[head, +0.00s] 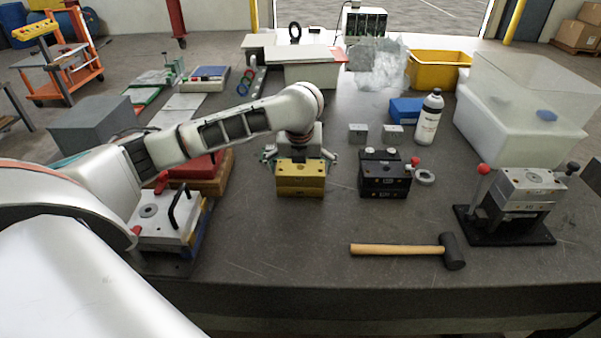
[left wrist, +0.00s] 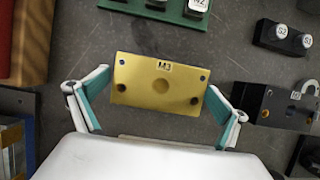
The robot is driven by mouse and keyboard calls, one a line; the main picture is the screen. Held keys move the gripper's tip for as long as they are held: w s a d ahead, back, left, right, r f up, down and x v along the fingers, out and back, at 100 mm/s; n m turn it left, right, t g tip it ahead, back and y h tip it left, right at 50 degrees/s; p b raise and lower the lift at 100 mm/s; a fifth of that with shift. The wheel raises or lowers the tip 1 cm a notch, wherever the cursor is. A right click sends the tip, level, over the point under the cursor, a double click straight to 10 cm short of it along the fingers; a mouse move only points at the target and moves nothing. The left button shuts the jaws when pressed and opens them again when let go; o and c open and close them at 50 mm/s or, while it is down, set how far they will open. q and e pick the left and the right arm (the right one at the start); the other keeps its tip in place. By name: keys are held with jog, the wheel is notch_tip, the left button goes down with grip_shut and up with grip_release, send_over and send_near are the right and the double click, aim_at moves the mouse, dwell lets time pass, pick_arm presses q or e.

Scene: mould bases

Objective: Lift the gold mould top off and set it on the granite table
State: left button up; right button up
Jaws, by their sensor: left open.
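The gold mould (head: 301,181) stands on the dark granite table (head: 300,235) in the middle of the head view. Its flat gold top (left wrist: 160,97) fills the middle of the left wrist view and carries a small label, several holes and a shallow round recess. A line across its front suggests where top and base meet. My left gripper (head: 299,157) is open directly above and behind the mould, with one teal-padded finger beyond each short end. In the left wrist view gaps show between fingers and mould. My right gripper is in neither view.
A black mould (head: 385,178) stands to the right, with a mallet (head: 405,250) in front. A grey mould with a red-knobbed lever (head: 530,185) stands far right. A grey mould with a black handle (head: 165,220) stands left, under my arm. Bare table lies in front of the gold mould.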

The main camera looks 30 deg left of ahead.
pick_arm(q)
jog(key=shift+w+f, duration=0.1)
jog(key=c, duration=1.7)
